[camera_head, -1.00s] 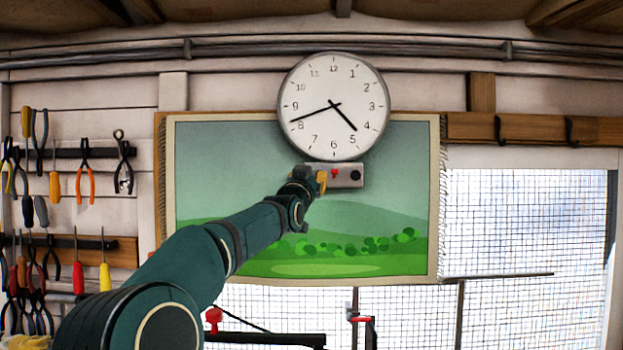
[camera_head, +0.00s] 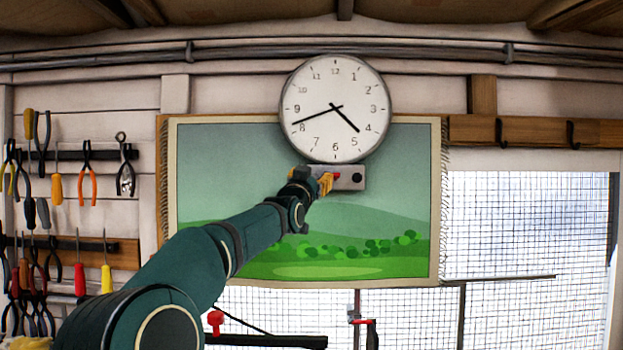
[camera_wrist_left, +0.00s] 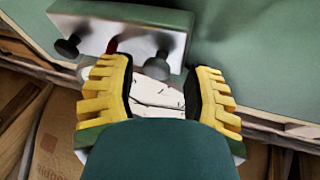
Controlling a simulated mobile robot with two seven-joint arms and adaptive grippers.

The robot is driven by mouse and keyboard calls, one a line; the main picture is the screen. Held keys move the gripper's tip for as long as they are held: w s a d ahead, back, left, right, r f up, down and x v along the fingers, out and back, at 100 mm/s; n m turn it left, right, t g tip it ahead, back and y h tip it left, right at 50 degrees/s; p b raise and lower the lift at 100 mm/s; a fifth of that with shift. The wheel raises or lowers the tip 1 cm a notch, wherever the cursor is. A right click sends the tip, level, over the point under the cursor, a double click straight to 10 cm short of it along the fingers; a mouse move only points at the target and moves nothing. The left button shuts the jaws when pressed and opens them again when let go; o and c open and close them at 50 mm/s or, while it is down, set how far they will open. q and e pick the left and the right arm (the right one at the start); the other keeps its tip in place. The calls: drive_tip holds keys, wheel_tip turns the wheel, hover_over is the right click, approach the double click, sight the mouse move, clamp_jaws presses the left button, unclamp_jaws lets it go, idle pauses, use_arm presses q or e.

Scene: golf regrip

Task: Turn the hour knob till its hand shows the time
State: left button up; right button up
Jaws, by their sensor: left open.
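The white round clock (camera_head: 336,80) hangs on the wall. Its short hand points between 4 and 5, its long hand near 8. Below it is a grey control box (camera_head: 345,184) with a black knob (camera_head: 356,178) at its right and a small red part (camera_head: 337,176). My left gripper (camera_wrist_left: 160,72) is open around that knob, with gaps at both sides. In the head view the gripper (camera_head: 326,183) hides the box's left part. My right gripper is out of view.
A landscape hanging (camera_head: 225,150) covers the wall behind the box. Pliers and screwdrivers hang on racks (camera_head: 100,154) at the left. A wire mesh window (camera_head: 530,230) is at the right. A red clamp (camera_head: 371,335) stands below.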

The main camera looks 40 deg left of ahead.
use_arm(q)
drive_tip(key=shift+d+f, duration=0.15)
drive_tip(key=shift+f, duration=0.1)
drive_tip(key=v, duration=0.7)
drive_tip(key=shift+s, duration=0.45)
